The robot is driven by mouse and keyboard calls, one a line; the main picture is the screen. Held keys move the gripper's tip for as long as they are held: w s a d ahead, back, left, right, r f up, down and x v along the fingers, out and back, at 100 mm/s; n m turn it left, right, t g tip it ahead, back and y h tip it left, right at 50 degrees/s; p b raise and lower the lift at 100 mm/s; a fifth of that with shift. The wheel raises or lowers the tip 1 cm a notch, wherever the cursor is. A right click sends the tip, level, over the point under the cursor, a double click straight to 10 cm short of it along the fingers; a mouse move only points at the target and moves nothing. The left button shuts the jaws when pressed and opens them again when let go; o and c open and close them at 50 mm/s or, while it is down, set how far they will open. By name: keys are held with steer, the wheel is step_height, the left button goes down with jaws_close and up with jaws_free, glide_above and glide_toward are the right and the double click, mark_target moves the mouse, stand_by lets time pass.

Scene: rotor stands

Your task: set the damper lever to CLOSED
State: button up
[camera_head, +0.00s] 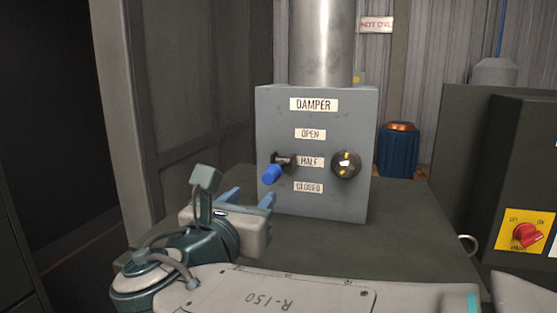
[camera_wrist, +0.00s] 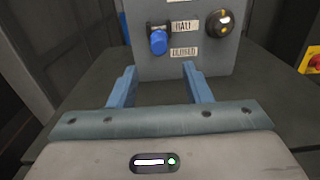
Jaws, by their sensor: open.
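The damper box (camera_head: 330,203) is a grey box on a dark bench, with labels DAMPER, OPEN, HALF and CLOSED down its front. The damper lever (camera_head: 272,174) has a blue grip and a dark pivot; it sits beside the HALF label, its grip tilted a little downward. In the wrist view the lever (camera_wrist: 158,42) is beyond the fingertips, between them in the picture. My gripper (camera_head: 251,197) is open and empty, below and in front of the lever, apart from it. Its two blue fingers (camera_wrist: 158,76) point toward the box.
A black knob with a yellow mark (camera_head: 346,164) is right of the lever on the box. A metal pipe (camera_head: 321,45) rises from the box top. A dark cabinet at right carries a red switch on a yellow plate (camera_head: 522,233). Bare bench (camera_head: 405,245) lies right of the box.

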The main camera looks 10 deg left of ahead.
mark_target(274, 166)
steer(key=w+p, duration=0.1)
steer(key=w, duration=0.3)
steer(key=w+d+p, duration=0.1)
steer(key=w, duration=0.4)
steer(key=w+p, duration=0.1)
steer(key=w, duration=0.3)
steer(key=shift+w+d+r, duration=0.1)
steer(key=shift+w+d, duration=0.15)
steer(key=shift+d, duration=0.1)
jaws_close()
